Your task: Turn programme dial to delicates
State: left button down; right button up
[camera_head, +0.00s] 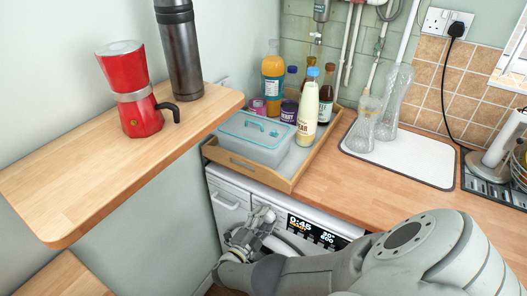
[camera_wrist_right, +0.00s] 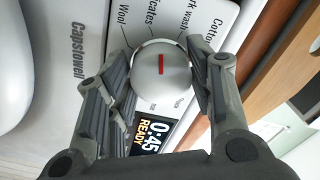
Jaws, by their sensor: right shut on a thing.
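The programme dial (camera_wrist_right: 161,72) is a round white knob with a red line on its face. In the wrist view the line points straight up, between a label ending "icates" (camera_wrist_right: 153,20) and one ending "k wash", a little nearer "icates". My right gripper (camera_wrist_right: 161,78) is shut on the dial, one finger on each side. In the head view my right gripper (camera_head: 256,226) is at the front of the white washing machine (camera_head: 229,200), and the dial is hidden there. The display (camera_wrist_right: 152,138) reads 0:45 READY. My left gripper is not in view.
The wooden worktop (camera_head: 355,187) lies above the machine, with a wooden tray (camera_head: 240,168) of bottles and a blue-lidded box. A wooden shelf (camera_head: 70,180) at the left holds a red moka pot (camera_head: 133,95) and a dark flask (camera_head: 180,50).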

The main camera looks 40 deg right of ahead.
jog(key=shift+f+n, duration=0.1)
jog(key=shift+n, duration=1.1)
jog(key=o, duration=1)
jog(key=shift+o, duration=0.2)
